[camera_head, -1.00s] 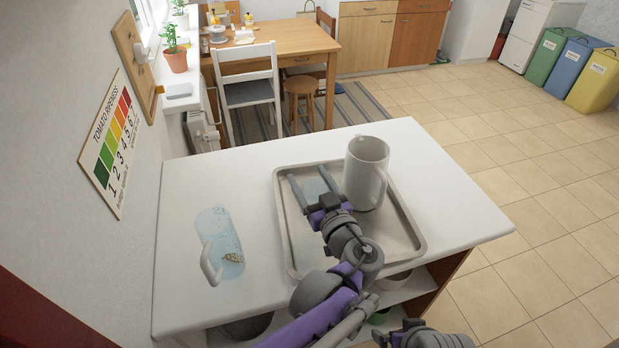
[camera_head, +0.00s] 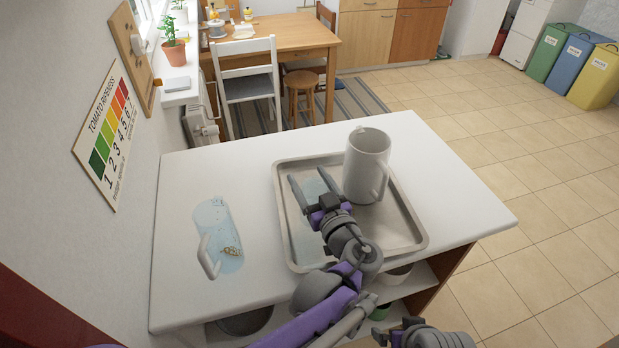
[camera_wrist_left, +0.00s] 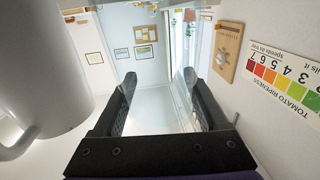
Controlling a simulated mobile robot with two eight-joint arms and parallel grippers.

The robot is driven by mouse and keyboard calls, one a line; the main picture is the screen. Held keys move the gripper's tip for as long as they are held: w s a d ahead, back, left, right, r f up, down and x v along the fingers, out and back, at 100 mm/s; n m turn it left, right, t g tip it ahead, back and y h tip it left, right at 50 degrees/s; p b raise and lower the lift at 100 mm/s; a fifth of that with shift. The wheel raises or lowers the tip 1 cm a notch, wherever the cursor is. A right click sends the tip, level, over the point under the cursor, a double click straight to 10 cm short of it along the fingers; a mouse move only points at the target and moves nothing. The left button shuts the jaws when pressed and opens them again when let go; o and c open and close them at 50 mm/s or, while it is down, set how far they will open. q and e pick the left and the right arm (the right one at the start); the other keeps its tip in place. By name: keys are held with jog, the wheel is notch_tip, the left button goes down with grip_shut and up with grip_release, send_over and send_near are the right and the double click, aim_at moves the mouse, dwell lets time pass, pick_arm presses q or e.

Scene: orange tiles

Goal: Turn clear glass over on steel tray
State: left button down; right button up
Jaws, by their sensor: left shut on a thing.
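My left gripper (camera_head: 308,183) is over the steel tray (camera_head: 416,238) and shut on the clear glass (camera_head: 314,188). The glass is faint and bluish between the fingers; it also shows in the left wrist view (camera_wrist_left: 160,103). I cannot tell which way its mouth faces or whether it touches the tray. The tray lies on the white counter. A large grey mug (camera_head: 367,160) stands on the tray just right of the fingers, handle toward the lower right. Part of my right arm shows at the bottom edge; its fingertips are not clear.
The wall with a tomato chart (camera_head: 108,135) bounds the left. Counter behind the tray is clear. Bowls stand on the shelf below.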

pick_arm(q)
jog(key=shift+f+b, duration=0.75)
jog(key=shift+f, duration=0.45)
grip_release()
